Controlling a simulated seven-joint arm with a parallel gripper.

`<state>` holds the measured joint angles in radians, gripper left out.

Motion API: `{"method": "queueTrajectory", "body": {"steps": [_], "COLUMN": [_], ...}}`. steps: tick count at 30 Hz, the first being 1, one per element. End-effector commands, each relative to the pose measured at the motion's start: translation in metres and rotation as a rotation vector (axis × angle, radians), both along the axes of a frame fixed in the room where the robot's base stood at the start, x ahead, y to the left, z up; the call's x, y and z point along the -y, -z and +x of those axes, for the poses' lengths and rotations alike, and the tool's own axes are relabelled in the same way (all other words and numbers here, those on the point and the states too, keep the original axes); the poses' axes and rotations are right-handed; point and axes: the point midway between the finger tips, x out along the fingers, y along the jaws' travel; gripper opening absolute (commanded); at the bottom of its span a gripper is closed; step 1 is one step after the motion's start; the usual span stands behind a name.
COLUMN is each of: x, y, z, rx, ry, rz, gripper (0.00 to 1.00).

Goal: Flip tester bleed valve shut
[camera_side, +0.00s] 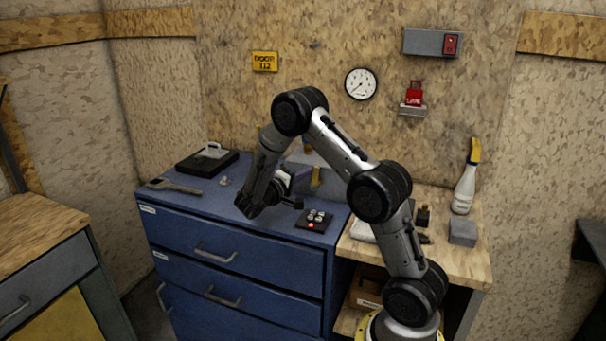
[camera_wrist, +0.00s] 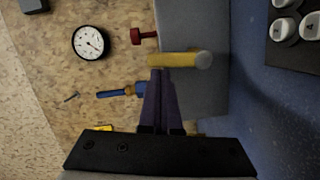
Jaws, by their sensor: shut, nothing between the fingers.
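A grey block-like body (camera_wrist: 205,92), apparently the tester, stands against the wall in the wrist view. It carries a thick yellow bar (camera_wrist: 180,60), a red knob (camera_wrist: 145,36) and a blue handle (camera_wrist: 120,92). I cannot tell which of these is the bleed valve. My gripper (camera_wrist: 160,72) is shut and empty, its purple fingers side by side with their tips at the yellow bar; whether they touch is unclear.
A button box (camera_side: 314,219) lies on the cabinet top (camera_side: 240,212) near its front edge. A wrench (camera_side: 174,186) and black case (camera_side: 207,161) lie at the left. A white bottle (camera_side: 464,190) and grey block (camera_side: 462,232) stand on the right bench. A gauge (camera_side: 361,84) hangs on the wall.

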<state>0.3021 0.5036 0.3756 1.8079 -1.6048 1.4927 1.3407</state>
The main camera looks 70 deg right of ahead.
Motion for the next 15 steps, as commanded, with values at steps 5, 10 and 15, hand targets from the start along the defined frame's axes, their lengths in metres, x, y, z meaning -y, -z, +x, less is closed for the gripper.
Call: {"method": "queueTrajectory", "body": {"steps": [5,10,15], "x": [0.000,0.000,0.000], "y": [-0.002,-0.003,-0.002], "z": [-0.010,-0.020,-0.029], "rx": [0.128,0.287,0.449], "ry": [0.005,0.006,0.006], "rz": [0.000,0.001,0.002], "gripper": [0.00,0.00,0.00]}}
